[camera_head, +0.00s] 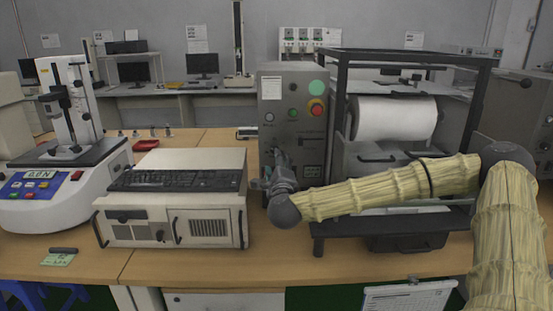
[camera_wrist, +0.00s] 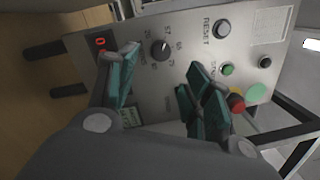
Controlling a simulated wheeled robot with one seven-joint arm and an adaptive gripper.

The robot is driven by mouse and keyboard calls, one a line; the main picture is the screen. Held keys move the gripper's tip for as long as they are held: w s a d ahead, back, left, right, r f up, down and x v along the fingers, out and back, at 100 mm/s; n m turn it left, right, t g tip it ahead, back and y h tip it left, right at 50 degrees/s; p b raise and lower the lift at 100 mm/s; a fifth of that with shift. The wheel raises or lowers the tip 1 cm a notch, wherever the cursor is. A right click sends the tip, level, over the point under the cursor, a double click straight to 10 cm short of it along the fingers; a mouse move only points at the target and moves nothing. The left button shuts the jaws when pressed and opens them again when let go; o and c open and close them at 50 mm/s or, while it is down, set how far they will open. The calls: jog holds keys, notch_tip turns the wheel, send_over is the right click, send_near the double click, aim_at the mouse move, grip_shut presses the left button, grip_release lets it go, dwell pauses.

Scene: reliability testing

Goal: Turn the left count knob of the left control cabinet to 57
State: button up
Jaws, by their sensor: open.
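The grey control cabinet (camera_head: 303,128) stands on the bench at the centre. Its panel (camera_wrist: 185,70) fills much of the wrist view, turned on its side. There the black round count knob (camera_wrist: 160,50) has a light pointer mark and small printed numbers around it, including 57. My gripper (camera_head: 278,165) is in front of the lower left of the cabinet and hides the knob in the head view. In the wrist view my gripper (camera_wrist: 160,84) is open, its teal fingers apart, with the knob beyond and between them, not gripped.
The panel also has a reset button (camera_wrist: 222,28), a green button (camera_wrist: 228,70) and a red stop button (camera_head: 316,107). A black-framed machine with a white roll (camera_head: 394,118) stands right of the cabinet. A computer case with a keyboard (camera_head: 178,180) stands left.

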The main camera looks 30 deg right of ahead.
jog(key=shift+v, duration=1.9)
jog(key=shift+d, duration=0.1)
